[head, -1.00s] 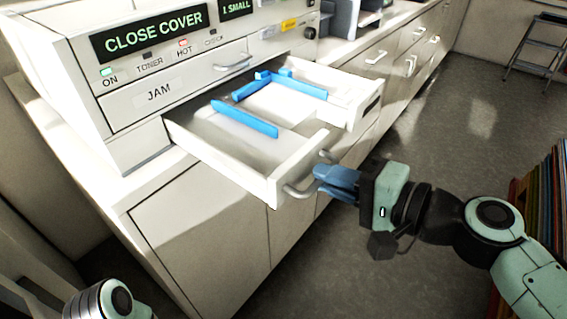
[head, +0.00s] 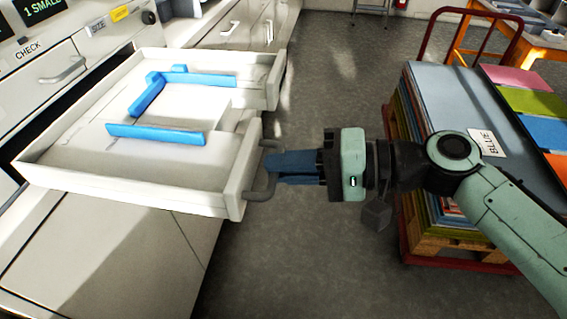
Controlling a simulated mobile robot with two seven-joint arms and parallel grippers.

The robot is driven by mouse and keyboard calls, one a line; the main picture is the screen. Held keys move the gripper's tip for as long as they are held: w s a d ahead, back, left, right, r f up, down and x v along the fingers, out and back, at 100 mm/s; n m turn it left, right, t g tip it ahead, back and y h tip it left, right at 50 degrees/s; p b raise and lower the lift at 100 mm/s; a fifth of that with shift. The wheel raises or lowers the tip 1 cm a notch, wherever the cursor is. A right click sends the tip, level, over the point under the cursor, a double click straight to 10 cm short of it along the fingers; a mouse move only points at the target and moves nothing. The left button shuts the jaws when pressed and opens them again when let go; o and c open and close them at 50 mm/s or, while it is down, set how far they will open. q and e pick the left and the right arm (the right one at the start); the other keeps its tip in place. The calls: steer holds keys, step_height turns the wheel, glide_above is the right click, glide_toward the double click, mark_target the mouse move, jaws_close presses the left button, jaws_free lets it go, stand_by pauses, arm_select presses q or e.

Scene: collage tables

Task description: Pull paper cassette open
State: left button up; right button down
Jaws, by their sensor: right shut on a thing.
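The paper cassette (head: 190,198) is a white drawer standing well out from the copier (head: 88,38) at the left of the head view. Blue guides (head: 155,134) and a pale sheet lie inside it. The fingers cover part of the handle. My left gripper is out of view.
A red cart (head: 459,262) with a pallet of coloured paper stacks (head: 436,92) stands at the right, partly behind my right arm. Cabinets (head: 243,25) run along the back left. Grey floor (head: 310,110) is clear between the drawers and the cart.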

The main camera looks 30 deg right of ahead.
steer(key=c, duration=1.2)
jaws_free()
steer(key=shift+o, duration=0.2)
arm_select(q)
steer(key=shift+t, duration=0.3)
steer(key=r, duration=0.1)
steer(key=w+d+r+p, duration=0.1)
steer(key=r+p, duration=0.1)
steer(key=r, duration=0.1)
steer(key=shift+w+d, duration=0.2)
arm_select(e)
steer(key=v, duration=1.3)
steer(key=shift+d, duration=0.15)
